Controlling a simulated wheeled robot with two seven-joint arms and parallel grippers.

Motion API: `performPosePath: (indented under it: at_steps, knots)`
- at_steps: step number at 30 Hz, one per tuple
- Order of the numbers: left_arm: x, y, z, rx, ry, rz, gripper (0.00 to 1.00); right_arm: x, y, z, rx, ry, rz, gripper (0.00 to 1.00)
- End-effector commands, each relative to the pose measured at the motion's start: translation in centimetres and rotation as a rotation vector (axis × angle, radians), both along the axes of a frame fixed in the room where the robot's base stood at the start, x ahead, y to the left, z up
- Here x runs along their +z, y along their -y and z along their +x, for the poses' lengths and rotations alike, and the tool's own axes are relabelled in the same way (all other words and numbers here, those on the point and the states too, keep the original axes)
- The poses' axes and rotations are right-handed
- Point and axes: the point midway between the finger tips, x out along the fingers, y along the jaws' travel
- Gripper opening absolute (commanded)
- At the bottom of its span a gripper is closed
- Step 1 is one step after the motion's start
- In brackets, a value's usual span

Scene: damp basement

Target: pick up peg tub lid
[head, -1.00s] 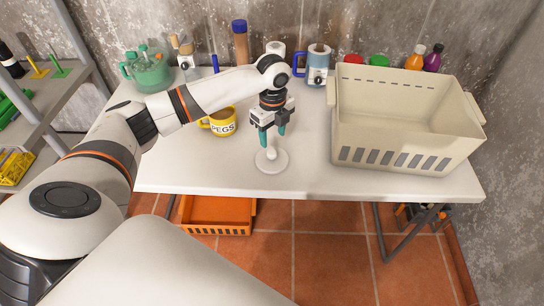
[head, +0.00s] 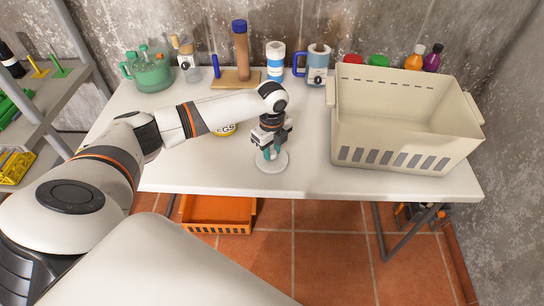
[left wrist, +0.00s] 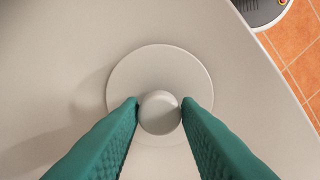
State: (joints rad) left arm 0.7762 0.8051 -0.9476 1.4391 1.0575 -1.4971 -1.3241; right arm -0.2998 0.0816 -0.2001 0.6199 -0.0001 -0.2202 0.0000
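The peg tub lid (head: 284,164) is a pale round disc with a round knob, lying flat on the white table near its front edge. In the left wrist view, the lid (left wrist: 190,72) is seen from above with its knob (left wrist: 160,113) between the green fingers. My left gripper (head: 269,153) is lowered onto the lid from above. Its fingertips (left wrist: 160,103) meet the knob on both sides with no clear gap. My right gripper is out of view.
A large beige crate (head: 405,155) stands on the right of the table (head: 200,178). An orange crate (head: 215,213) sits below.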

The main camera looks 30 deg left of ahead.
Motion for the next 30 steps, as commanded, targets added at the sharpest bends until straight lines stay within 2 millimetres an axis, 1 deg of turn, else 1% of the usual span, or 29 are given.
performPosePath:
  at_steps: [1,4,11,14,17,24,27,30]
  knots:
    - [0.0,0.0,0.0,0.0,0.0,0.0,0.21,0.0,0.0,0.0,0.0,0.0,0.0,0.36]
    - [0.0,0.0,0.0,0.0,0.0,0.0,0.05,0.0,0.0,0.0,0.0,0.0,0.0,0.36]
    - [0.1,0.0,0.0,0.001,0.001,0.001,0.04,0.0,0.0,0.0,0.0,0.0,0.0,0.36]
    - [0.8,-0.1,0.1,0.001,0.001,0.001,0.04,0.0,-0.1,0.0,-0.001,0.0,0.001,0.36]
    - [2.4,-0.1,0.1,0.001,0.004,0.001,0.04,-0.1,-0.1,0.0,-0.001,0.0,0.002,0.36]
    - [7.2,-0.1,0.1,0.001,0.004,-0.001,0.04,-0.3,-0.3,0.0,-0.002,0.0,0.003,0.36]
    - [8.7,0.0,0.1,0.001,0.003,-0.001,0.04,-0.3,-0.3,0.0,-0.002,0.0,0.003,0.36]
    - [9.7,0.0,0.1,0.002,0.002,0.0,0.04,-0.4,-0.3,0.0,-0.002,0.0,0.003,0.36]
